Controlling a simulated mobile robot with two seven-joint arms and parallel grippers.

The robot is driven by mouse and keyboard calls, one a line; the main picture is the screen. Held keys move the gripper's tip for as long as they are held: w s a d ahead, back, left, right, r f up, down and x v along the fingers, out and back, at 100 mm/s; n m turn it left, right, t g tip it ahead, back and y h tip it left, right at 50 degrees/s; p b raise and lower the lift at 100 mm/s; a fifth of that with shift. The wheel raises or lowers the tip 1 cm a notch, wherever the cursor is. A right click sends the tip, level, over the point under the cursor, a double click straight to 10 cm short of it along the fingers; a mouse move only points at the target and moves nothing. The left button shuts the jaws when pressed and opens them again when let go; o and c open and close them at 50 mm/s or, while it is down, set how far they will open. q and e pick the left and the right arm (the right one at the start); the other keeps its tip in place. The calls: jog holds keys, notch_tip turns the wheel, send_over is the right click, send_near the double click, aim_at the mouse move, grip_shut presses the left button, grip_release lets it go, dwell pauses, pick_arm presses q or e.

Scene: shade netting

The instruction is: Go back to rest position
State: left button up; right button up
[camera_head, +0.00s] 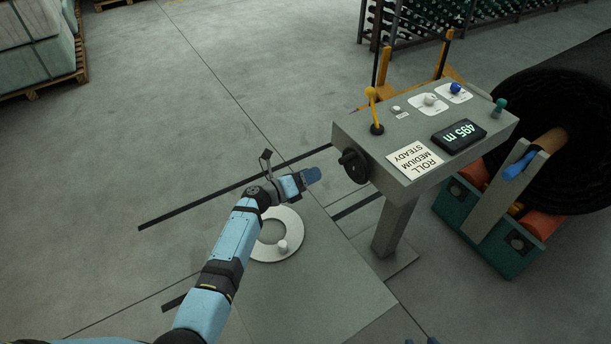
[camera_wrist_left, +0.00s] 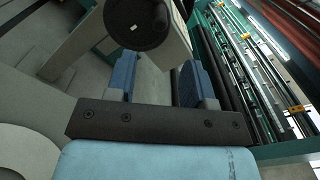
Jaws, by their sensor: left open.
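My left gripper (camera_head: 312,175) reaches in from the lower left in the head view and points at the left side of the grey control console (camera_head: 432,130). In the left wrist view my left gripper (camera_wrist_left: 152,82) shows two blue fingers, parted and with nothing between them. The console's round black knob (camera_head: 353,166) is just right of the fingertips in the head view. The knob (camera_wrist_left: 138,22) also shows beyond the fingers in the left wrist view, apart from them.
A teal machine (camera_head: 512,232) with a large dark roll (camera_head: 570,95) stands right of the console. A white ring-shaped disc (camera_head: 292,245) lies under my left arm. Racks (camera_head: 410,25) and a loaded pallet (camera_head: 40,75) stand farther back. The floor at left is clear.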

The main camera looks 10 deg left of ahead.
pick_arm(q)
jog(key=shift+s+a, duration=0.45)
jog(key=shift+a, duration=0.05)
jog(key=s+a+f+m+g+y+p, duration=0.1)
jog(key=s+a+f+m+y, duration=0.15)
jog(key=s+f+m, duration=0.45)
jog(key=s+a+f+m+g+y+p, duration=0.15)
jog(key=s+m+y, duration=0.25)
jog(key=s+m, duration=0.7)
jog(key=s+r+m+y+p, duration=0.1)
jog(key=s+r+m, duration=0.1)
jog(key=s+m, duration=0.6)
jog(key=s+a+r+m+y, duration=0.1)
jog(key=s+r+m+y, duration=0.1)
jog(key=s+m, duration=0.7)
jog(key=m, duration=0.4)
jog(key=shift+s+a+r+t+p, duration=0.15)
jog(key=shift+r+t+p, duration=0.2)
